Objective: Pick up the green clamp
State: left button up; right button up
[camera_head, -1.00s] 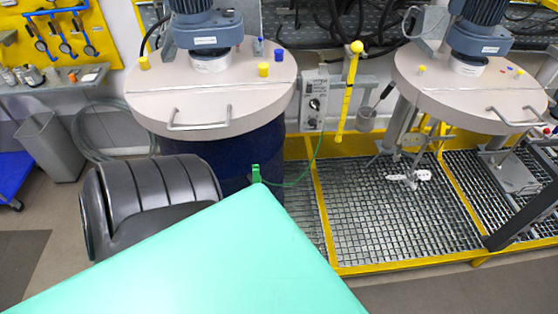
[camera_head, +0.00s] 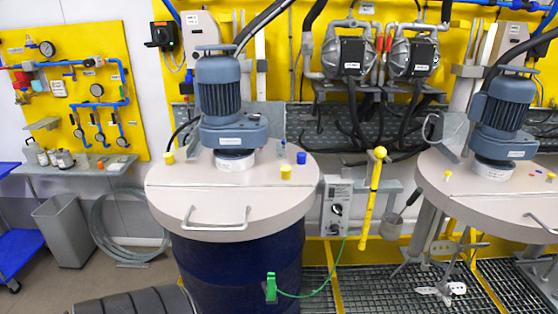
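The green clamp (camera_head: 271,288) is on the front of the dark blue drum (camera_head: 228,268), below its lid, near the bottom middle of the head view. A thin green cable (camera_head: 318,290) runs from the clamp up to the grey control box (camera_head: 337,208) on the right of the drum. Neither of my grippers shows in the head view.
The drum's beige lid (camera_head: 190,205) carries a handle and a motor (camera_head: 218,92). A grey bin (camera_head: 65,230) and coiled hose are at the left. A black ribbed object (camera_head: 135,303) is at the bottom edge.

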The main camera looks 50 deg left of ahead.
aim_at(271, 287)
jog(key=i+j+u, duration=0.1)
jog(key=u, duration=0.25)
jog(key=i+j+u, duration=0.1)
jog(key=u, duration=0.3)
jog(key=i+j+u, duration=0.15)
jog(key=u, duration=0.2)
